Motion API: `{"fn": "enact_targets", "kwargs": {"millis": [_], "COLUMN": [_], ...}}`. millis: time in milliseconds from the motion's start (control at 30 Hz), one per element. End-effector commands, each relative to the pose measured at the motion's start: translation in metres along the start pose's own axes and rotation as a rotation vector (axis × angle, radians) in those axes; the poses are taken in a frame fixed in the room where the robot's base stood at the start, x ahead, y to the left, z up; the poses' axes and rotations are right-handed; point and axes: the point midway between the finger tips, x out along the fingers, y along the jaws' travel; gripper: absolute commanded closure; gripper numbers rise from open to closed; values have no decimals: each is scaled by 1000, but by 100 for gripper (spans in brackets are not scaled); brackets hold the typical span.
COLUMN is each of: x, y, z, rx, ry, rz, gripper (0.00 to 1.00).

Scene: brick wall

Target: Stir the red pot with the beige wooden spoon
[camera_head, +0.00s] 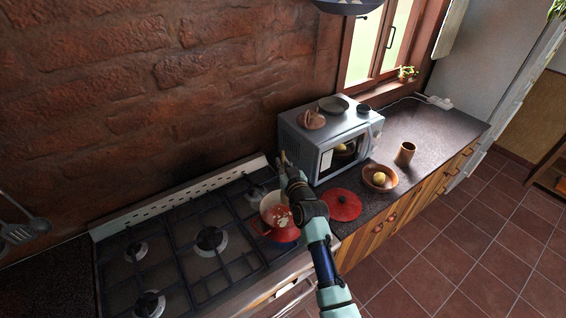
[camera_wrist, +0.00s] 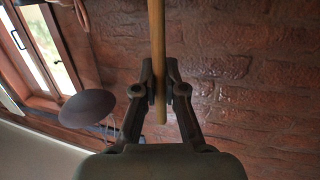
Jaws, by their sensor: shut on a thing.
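The red pot (camera_head: 270,203) stands on the right part of the stove, open, with pale pieces visible inside. My gripper (camera_head: 284,167) is above and behind the pot, near the microwave's left side. In the wrist view my gripper (camera_wrist: 166,92) is shut on the beige wooden spoon (camera_wrist: 157,40); its narrow handle runs between the fingertips and a short end sticks out past them. A small tan tip of the spoon (camera_head: 283,156) shows in the head view. The spoon's other end is out of view in the wrist picture, and I cannot tell whether it is inside the pot.
A red lid (camera_head: 341,205) lies on the counter right of the pot. The microwave (camera_head: 307,150) stands close behind. A wooden bowl (camera_head: 371,184) and a brown cup (camera_head: 405,154) are further right. The left burners (camera_head: 150,302) are empty.

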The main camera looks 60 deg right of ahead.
Motion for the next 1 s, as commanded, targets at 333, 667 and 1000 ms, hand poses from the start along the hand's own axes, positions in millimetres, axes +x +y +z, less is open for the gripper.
{"fn": "enact_targets", "kwargs": {"millis": [333, 667, 1000], "x": [5, 8, 12], "y": [0, 0, -1], "z": [38, 69, 101], "rx": [0, 0, -1], "ry": [1, 1, 1], "rz": [0, 0, 0], "gripper": [100, 100, 100]}}
